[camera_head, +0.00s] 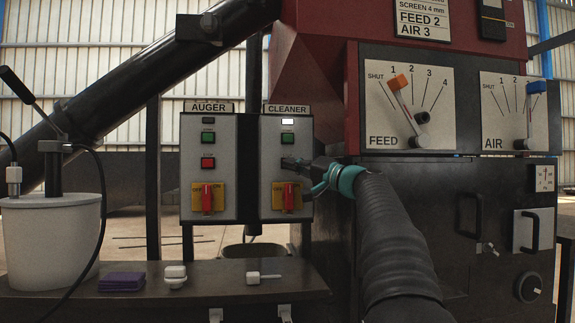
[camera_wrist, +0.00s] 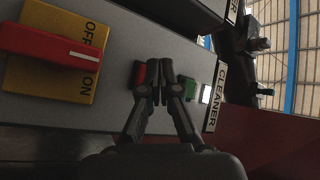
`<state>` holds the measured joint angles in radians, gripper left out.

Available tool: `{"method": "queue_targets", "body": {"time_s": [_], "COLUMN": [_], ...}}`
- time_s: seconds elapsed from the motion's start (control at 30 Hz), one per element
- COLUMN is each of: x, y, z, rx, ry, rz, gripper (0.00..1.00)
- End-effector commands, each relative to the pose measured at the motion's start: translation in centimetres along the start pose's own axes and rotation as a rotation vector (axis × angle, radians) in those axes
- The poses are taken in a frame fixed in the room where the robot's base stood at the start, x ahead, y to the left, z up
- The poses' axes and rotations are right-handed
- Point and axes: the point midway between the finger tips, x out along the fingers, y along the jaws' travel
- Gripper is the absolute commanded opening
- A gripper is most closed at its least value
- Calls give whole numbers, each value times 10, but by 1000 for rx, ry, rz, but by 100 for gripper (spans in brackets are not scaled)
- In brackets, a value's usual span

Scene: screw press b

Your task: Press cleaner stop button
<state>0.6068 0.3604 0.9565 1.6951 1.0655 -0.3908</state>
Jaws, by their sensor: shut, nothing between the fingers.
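The CLEANER panel (camera_head: 266,175) is a grey box on the right of the pair. Its red stop button (camera_wrist: 139,72) shows in the wrist view, partly covered by my fingertips; in the head view my gripper hides it. My gripper (camera_head: 288,163) is shut and empty, with its tips at the red button. It also shows in the wrist view (camera_wrist: 158,72). I cannot tell whether the tips touch the button. The green button (camera_head: 288,138) sits above, and a white lamp (camera_head: 287,122) at the top looks lit.
The CLEANER red rotary switch (camera_head: 288,197) is on a yellow plate below. The AUGER panel (camera_head: 220,170) with its own red button (camera_head: 208,163) is left. A bench (camera_head: 220,285) is below. FEED (camera_head: 405,110) and AIR (camera_head: 515,110) dials are right.

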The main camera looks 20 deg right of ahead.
Motion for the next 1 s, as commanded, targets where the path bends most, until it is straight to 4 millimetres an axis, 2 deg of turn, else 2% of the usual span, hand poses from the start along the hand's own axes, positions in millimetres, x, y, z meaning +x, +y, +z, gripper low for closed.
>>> {"method": "queue_targets", "body": {"time_s": [1.0], "x": [6], "y": [5], "z": [-4], "rx": [1], "ry": [0], "rz": [1], "gripper": [0]}}
